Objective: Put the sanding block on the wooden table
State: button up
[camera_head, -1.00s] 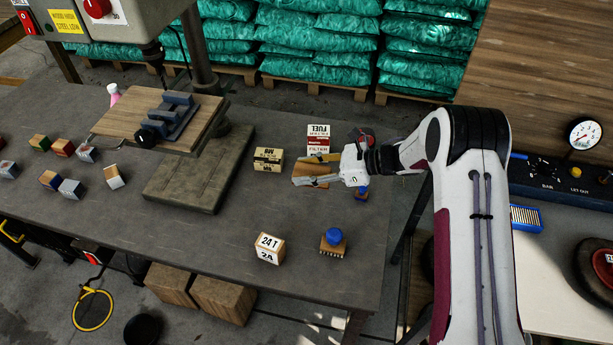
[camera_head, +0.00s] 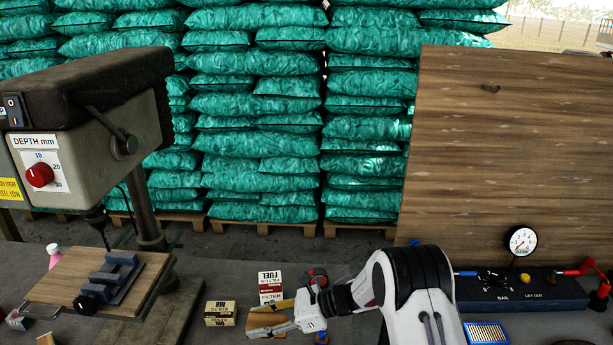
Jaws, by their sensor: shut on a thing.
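My gripper (camera_head: 256,320) is near the bottom of the head view, fingers pointing left, above the dark bench. It is shut on a brown block, the sanding block by its look (camera_head: 268,320), which shows between the two fingers. The fingers cover part of it. The wooden table (camera_head: 62,270) of the drill press, a light brown board, is at the lower left, with a dark blue-grey vice on it. My gripper is to the right of this board and apart from it.
A tan box (camera_head: 220,313) and a red and white filter box (camera_head: 270,286) stand close to my gripper. The drill press head (camera_head: 90,120) overhangs the board. A gauge panel (camera_head: 520,290) and a blue-edged box (camera_head: 486,333) are at the right. Stacked green sacks (camera_head: 255,110) stand behind.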

jog(key=shift+s+f, duration=0.15)
jog(key=shift+s+d+f, duration=0.2)
jog(key=shift+s+f, duration=0.05)
jog(key=shift+s, duration=0.3)
jog(key=shift+s+d+f, duration=0.15)
jog(key=shift+s+f, duration=0.1)
jog(key=shift+s, duration=0.3)
jog(key=s+d+r+m+t+h, duration=0.1)
jog(key=s+d+r+m+t, duration=0.1)
jog(key=d, duration=0.8)
jog(key=s+d+r+m+t, duration=0.2)
jog(key=d+m+t, duration=0.1)
jog(key=d, duration=0.8)
jog(key=s+d+r+m+t+h, duration=0.1)
jog(key=s+d+m+t, duration=0.1)
jog(key=d, duration=0.8)
jog(key=shift+d+r+m+t+h, duration=0.3)
jog(key=shift+d+r+t, duration=0.1)
jog(key=shift+t, duration=0.3)
jog(key=shift+a, duration=0.1)
